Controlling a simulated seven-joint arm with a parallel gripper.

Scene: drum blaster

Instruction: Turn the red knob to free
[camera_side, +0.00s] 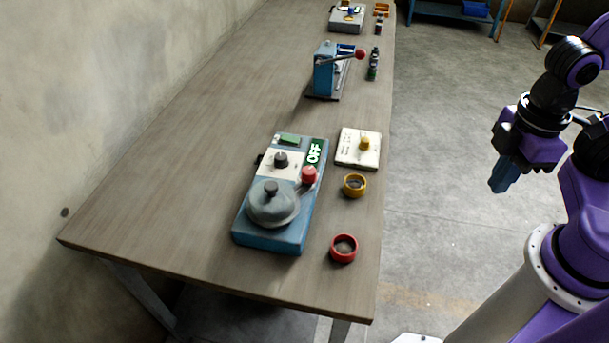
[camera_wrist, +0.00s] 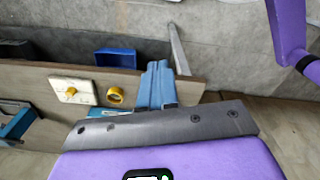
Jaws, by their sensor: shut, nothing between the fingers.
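The red knob (camera_side: 309,175) sits on the right side of a blue machine (camera_side: 270,240) on the table. The machine also bears a black knob (camera_side: 281,159), a grey domed lid (camera_side: 272,204) and a display (camera_side: 314,152) that reads OFF. My gripper (camera_side: 498,188) is shut and empty, with blue fingers pointing down. It hangs over the floor to the right of the table, well apart from the red knob. The fingers show in the wrist view (camera_wrist: 158,68) close together. The red knob cannot be made out in the wrist view.
A yellow ring (camera_side: 355,185), a red ring (camera_side: 344,248) and a white plate with a yellow knob (camera_side: 345,158) lie right of the machine. A blue press with a red-tipped lever (camera_side: 325,75) stands farther back. The table's left side is clear.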

